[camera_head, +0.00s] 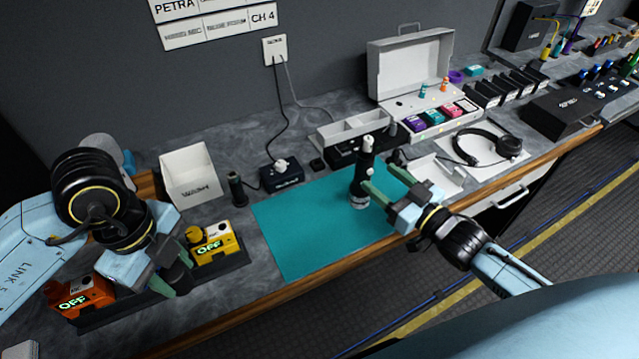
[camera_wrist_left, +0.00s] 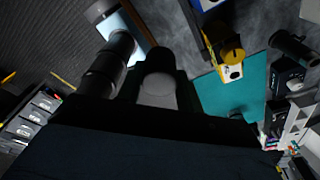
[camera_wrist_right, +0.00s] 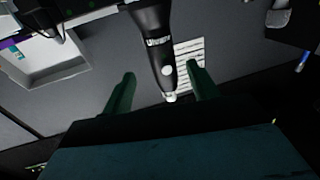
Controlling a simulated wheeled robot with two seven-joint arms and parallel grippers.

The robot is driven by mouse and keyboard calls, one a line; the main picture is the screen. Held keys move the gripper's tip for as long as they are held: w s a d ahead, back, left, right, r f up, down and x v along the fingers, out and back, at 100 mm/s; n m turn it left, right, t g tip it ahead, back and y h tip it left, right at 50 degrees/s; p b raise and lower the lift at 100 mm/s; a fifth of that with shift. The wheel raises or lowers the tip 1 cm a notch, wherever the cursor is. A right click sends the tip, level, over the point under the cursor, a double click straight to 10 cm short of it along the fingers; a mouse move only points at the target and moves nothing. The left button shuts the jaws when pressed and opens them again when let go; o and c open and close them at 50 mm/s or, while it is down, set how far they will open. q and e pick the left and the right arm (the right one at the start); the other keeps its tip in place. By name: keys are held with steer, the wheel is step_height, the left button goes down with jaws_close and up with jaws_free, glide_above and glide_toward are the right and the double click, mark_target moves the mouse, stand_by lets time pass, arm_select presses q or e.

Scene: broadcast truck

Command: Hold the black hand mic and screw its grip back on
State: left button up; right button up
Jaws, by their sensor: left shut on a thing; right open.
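The black hand mic (camera_head: 361,178) stands upright on the teal mat (camera_head: 290,228), a silver band at its lower end and a narrower pale tip on top. My right gripper (camera_head: 384,184) is open, its fingers close beside the mic. In the right wrist view the mic (camera_wrist_right: 153,38), with a white label and pale button, reaches between the open fingers. My left gripper (camera_head: 170,279) is shut on a dark cylinder that looks like the grip (camera_head: 178,276), above the desk's front left. In the left wrist view its round grey end (camera_wrist_left: 157,89) shows between the fingers.
Orange (camera_head: 78,297) and yellow (camera_head: 214,243) boxes reading OFF stand near my left gripper. A dark upright cylinder (camera_head: 237,189) and a white bin (camera_head: 190,174) are behind. Headphones (camera_head: 484,147) and an open case (camera_head: 412,66) lie right. The mat's left part is clear.

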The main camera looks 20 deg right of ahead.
mark_target(358, 163)
steer(key=shift+x, duration=1.35)
steer(key=shift+a+x, duration=0.2)
steer(key=shift+x, duration=2.4)
steer(key=shift+f, duration=0.2)
steer(key=shift+s, duration=0.1)
steer(key=shift+r, duration=0.1)
jaws_close()
